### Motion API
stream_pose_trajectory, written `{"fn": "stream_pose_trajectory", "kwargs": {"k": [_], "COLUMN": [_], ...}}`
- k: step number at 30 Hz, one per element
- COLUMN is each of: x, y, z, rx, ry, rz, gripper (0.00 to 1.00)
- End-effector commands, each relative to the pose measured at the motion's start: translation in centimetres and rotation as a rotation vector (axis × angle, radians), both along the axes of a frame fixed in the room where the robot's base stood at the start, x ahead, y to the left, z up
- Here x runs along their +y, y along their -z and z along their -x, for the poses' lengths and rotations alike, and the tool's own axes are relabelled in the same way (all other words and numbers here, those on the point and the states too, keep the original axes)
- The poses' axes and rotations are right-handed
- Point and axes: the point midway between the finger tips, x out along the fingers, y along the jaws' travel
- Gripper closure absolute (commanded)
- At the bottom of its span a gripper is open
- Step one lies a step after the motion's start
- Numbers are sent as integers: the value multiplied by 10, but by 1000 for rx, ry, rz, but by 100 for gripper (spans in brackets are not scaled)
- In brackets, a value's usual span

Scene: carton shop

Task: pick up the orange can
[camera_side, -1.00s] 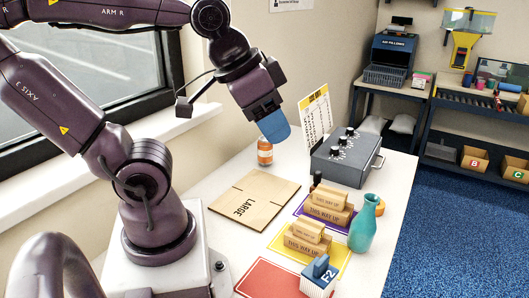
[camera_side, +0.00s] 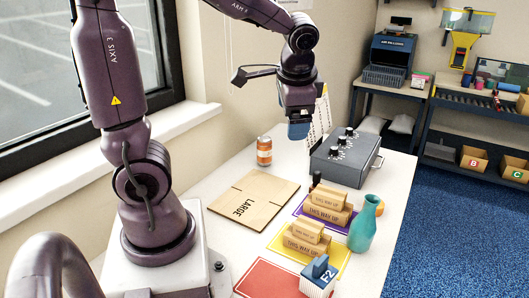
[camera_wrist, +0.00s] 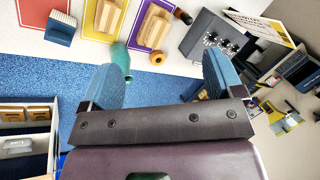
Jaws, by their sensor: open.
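The orange can (camera_side: 264,151) stands upright on the white table in the side view, near the wall and behind the cardboard sheet. It has a pale lid and a light label. I do not see it in the wrist view. My gripper (camera_side: 298,130) hangs in the air to the right of the can in the side view, apart from it. In the wrist view my gripper (camera_wrist: 163,75) has its two blue fingers spread wide with nothing between them.
A flat cardboard sheet (camera_side: 253,199) marked LARGE lies in front of the can. A grey box with knobs (camera_side: 345,158) and a sign stand to the right.

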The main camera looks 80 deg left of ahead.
Motion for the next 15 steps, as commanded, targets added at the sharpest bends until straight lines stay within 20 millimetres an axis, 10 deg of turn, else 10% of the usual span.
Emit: {"fn": "stream_pose_trajectory", "kwargs": {"k": [15], "x": [179], "y": [121], "z": [-48], "rx": [731], "ry": [192], "rz": [-501], "gripper": [13]}}
